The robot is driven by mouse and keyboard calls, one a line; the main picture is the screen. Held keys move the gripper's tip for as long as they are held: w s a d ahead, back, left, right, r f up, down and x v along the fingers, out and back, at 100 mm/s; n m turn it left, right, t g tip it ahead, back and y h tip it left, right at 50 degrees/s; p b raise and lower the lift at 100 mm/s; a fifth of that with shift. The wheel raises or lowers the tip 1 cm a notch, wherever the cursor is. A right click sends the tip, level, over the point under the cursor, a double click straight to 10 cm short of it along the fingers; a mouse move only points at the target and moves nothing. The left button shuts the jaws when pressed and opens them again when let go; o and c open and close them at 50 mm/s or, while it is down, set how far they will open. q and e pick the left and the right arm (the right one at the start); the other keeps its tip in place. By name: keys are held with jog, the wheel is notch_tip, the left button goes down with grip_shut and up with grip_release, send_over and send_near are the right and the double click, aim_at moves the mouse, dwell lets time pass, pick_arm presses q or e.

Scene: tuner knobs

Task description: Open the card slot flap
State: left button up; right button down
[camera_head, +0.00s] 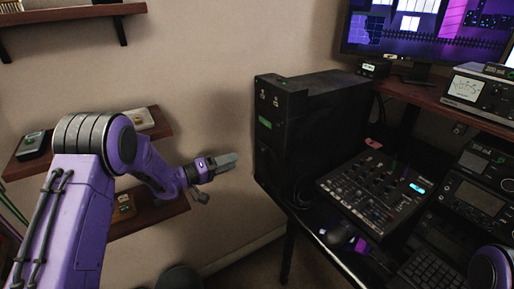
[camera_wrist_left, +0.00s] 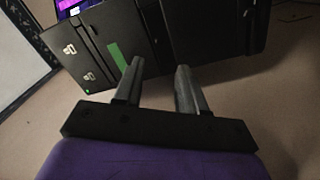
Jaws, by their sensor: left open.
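A black computer-like tower (camera_head: 318,130) stands on the desk's left end, right of my left gripper (camera_head: 225,162). Its front face carries a small green strip (camera_head: 265,122), also seen in the left wrist view (camera_wrist_left: 118,56), and two small light fittings near the top. I cannot tell for sure which part is the card slot flap; no part of the face looks swung open. My left gripper is open and empty, its two fingers apart (camera_wrist_left: 158,70) and pointing toward the tower. It appears apart from the tower. My right gripper is not in view.
Wall shelves (camera_head: 150,215) with small devices are near my left arm. A mixer (camera_head: 375,190) lies right of the tower, with a keyboard (camera_head: 430,270) below. A monitor (camera_head: 430,30) stands on the raised desk shelf. Bare wall lies between the shelves and tower.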

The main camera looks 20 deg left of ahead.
aim_at(262, 151)
pick_arm(q)
jog(key=shift+n, duration=0.3)
jog(key=p+x, duration=0.1)
jog(key=x, duration=0.9)
jog(key=shift+w+d+p, duration=0.15)
jog(key=shift+d+p, duration=0.05)
jog(key=shift+p, duration=0.15)
